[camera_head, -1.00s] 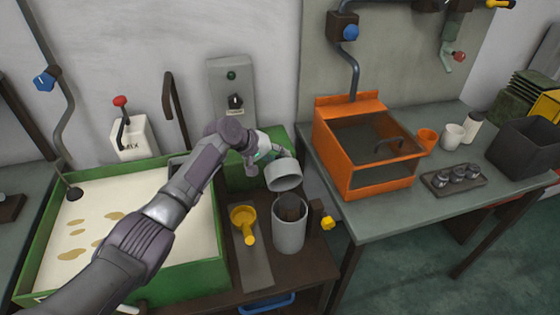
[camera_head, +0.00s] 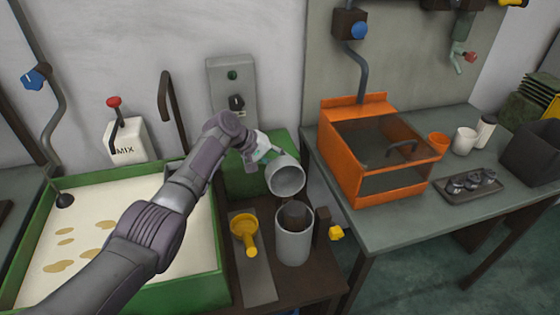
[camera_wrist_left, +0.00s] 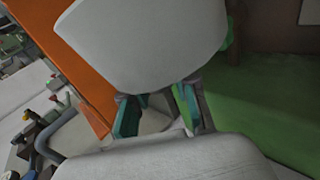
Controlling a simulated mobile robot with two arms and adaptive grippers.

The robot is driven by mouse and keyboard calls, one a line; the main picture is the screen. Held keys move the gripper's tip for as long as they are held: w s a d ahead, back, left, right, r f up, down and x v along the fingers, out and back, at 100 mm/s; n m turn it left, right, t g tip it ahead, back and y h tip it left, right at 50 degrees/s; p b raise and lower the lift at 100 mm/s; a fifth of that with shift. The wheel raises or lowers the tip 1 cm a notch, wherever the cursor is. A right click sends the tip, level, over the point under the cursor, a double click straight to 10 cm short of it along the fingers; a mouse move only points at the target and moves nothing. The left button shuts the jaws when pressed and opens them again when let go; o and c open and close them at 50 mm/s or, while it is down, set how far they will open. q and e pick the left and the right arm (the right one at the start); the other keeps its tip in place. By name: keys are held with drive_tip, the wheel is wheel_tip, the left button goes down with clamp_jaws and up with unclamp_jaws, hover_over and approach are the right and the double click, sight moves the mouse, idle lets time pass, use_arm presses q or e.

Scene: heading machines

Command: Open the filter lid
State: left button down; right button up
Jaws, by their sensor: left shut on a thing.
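The filter is a grey cylinder (camera_head: 294,240) standing upright on the brown bench, with its top uncovered and a dark round part inside. The filter lid (camera_head: 285,176) is a light grey cup-shaped cap, held tilted above and slightly left of the cylinder, apart from it. Its hollow side faces the camera. My left gripper (camera_head: 262,160) is shut on the lid at its far left side. In the left wrist view the lid (camera_wrist_left: 140,40) fills the upper middle, with the green-padded fingers (camera_wrist_left: 158,112) at its edge. My right gripper is not in view.
A yellow scoop-like piece (camera_head: 244,230) lies left of the cylinder, and a yellow knob (camera_head: 336,233) sits to its right. A green tank (camera_head: 218,262) of pale liquid is at left. An orange box (camera_head: 352,170) stands on the right table.

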use_arm(q)
drive_tip(key=shift+s+a+f, duration=0.1)
drive_tip(key=shift+s+f, duration=0.05)
drive_tip(key=shift+f, duration=0.15)
drive_tip(key=c, duration=0.9)
unclamp_jaws()
drive_tip(key=shift+r, duration=0.1)
drive_tip(key=shift+r, duration=0.1)
drive_tip(key=v, duration=1.1)
drive_tip(key=shift+a+r, duration=0.25)
drive_tip(key=shift+a, duration=0.1)
